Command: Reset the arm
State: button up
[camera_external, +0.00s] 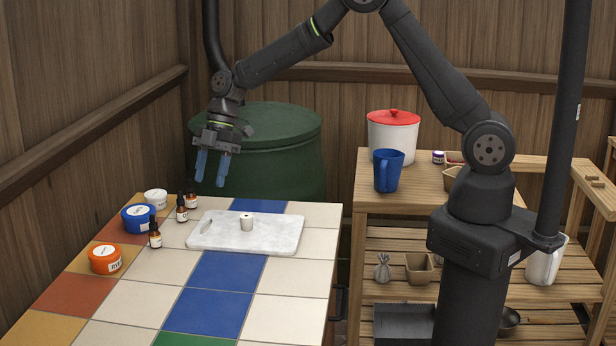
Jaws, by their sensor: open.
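My gripper (211,170) is in the external view, at the upper left, with its two blue fingers pointing down. The fingers are apart and nothing shows between them. It hangs in the air above the back left of the tiled table (290,290), in front of a green barrel in the picture. A white marble board (275,238) lies on the table below and to the right of the gripper.
Dropper bottles (155,236) and blue, orange (105,259) and white tubs stand at the table's left. The green barrel (270,150) is behind. A wooden shelf at right holds a blue jug (388,171) and a red-lidded white bucket (393,137). The table's front is clear.

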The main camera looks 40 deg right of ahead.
jog(key=s+a+f+m+t, duration=0.1)
jog(key=s+a, duration=0.4)
jog(key=a, duration=1)
jog(key=s+a+m, duration=0.3)
jog(key=s+a, duration=0.2)
jog(key=a, duration=1.1)
jog(key=shift+s+f+m+t, duration=0.15)
jog(key=shift+f+m+t, duration=0.15)
jog(key=shift+f+t, duration=0.1)
jog(key=shift+o, duration=0.3)
jog(key=shift+d, duration=0.1)
